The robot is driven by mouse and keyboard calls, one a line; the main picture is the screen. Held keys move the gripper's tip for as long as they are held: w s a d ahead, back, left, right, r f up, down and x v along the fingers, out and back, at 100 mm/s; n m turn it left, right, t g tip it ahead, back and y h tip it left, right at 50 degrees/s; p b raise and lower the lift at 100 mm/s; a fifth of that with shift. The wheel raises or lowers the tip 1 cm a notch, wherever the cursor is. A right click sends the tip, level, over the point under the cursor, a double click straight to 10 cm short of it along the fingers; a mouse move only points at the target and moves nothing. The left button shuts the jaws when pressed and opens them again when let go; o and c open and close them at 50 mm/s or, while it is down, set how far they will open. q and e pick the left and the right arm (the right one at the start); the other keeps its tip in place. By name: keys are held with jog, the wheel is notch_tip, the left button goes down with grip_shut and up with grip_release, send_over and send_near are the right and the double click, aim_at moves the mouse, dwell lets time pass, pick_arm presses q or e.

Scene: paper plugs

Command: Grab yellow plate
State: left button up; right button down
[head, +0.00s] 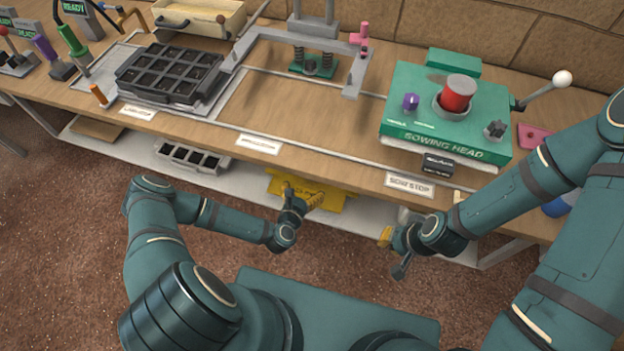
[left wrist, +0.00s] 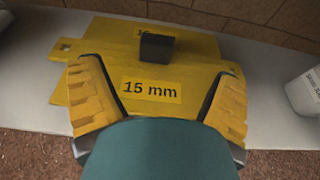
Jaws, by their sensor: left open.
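The yellow plate (left wrist: 195,47) lies flat on the low grey shelf under the bench, with a "15 mm" label and a dark block (left wrist: 156,47) standing on it. In the head view the plate (head: 335,203) shows partly below the bench edge; my left gripper covers some of it. My left gripper (left wrist: 160,92) is open, its yellow fingers spread to either side of the label. I cannot tell whether the fingers touch the plate. My right gripper (head: 387,240) hangs in front of the bench to the right, away from the plate; its jaw state is unclear.
The bench edge (head: 300,158) overhangs the low shelf (left wrist: 22,88). A black-celled tray (head: 190,158) lies on the shelf to the left, and a white container (left wrist: 304,92) stands right of the plate. The green sowing head (head: 440,140) stands on the bench at right.

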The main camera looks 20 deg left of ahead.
aim_at(308, 190)
pick_arm(q)
jog(key=x, duration=0.4)
jog(key=shift+w+f+b, duration=0.15)
jog(key=shift+w+b, duration=0.15)
jog(key=shift+b, duration=0.05)
jog(key=shift+b+x, duration=0.65)
jog(key=shift+x, duration=2.05)
jog(key=shift+a+f, duration=0.1)
jog(key=shift+a, duration=0.1)
jog(key=c, duration=1.4)
